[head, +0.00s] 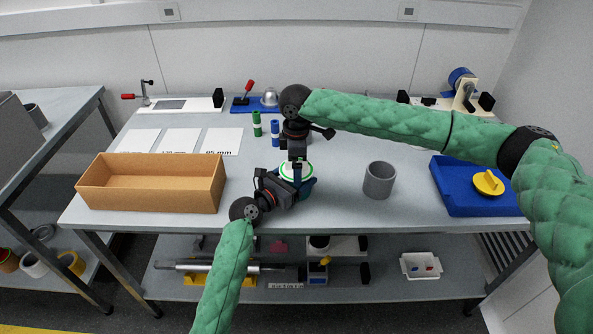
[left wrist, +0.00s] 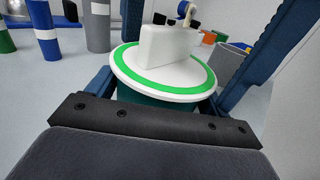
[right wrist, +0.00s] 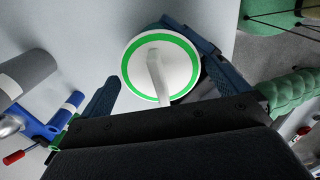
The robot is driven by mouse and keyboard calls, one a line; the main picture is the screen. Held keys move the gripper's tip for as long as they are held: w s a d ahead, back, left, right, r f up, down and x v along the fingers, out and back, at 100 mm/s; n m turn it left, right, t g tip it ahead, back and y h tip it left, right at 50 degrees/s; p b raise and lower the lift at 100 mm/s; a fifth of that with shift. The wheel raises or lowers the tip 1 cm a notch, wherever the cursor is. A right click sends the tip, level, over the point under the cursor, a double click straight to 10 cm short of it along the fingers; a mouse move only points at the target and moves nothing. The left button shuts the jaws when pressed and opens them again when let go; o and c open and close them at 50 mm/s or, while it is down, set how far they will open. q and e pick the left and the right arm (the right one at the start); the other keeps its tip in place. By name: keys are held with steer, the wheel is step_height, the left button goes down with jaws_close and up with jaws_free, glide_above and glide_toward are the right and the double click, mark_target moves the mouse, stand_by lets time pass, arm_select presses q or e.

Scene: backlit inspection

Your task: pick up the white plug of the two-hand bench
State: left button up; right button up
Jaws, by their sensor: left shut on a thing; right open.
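The white plug (head: 297,168) is a round white disc with a green ring and an upright white grip. It sits on top of a dark teal body (left wrist: 150,97) near the bench's front edge. My left gripper (head: 297,190) is shut on this teal body, with one finger on each side below the disc in the left wrist view. My right gripper (head: 297,158) is open just above the plug. In the right wrist view the plug's grip (right wrist: 158,75) stands between its spread fingers; I cannot tell whether they touch it.
A cardboard box (head: 150,203) stands on the left of the bench (head: 340,212). A grey cup (head: 379,182) stands right of the plug. A blue tray (head: 455,200) with a yellow knobbed disc (head: 488,184) lies at the right. Green (head: 257,124) and blue (head: 275,133) cylinders stand behind.

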arm_select(q)
steer(key=shift+f, duration=0.3)
arm_select(e)
steer(key=c, duration=0.8)
step_height(320, 180, up, 10)
arm_select(q)
steer(key=o, duration=0.9)
steer(key=shift+c, duration=0.2)
steer(key=shift+o, duration=1)
steer(key=shift+r, duration=0.1)
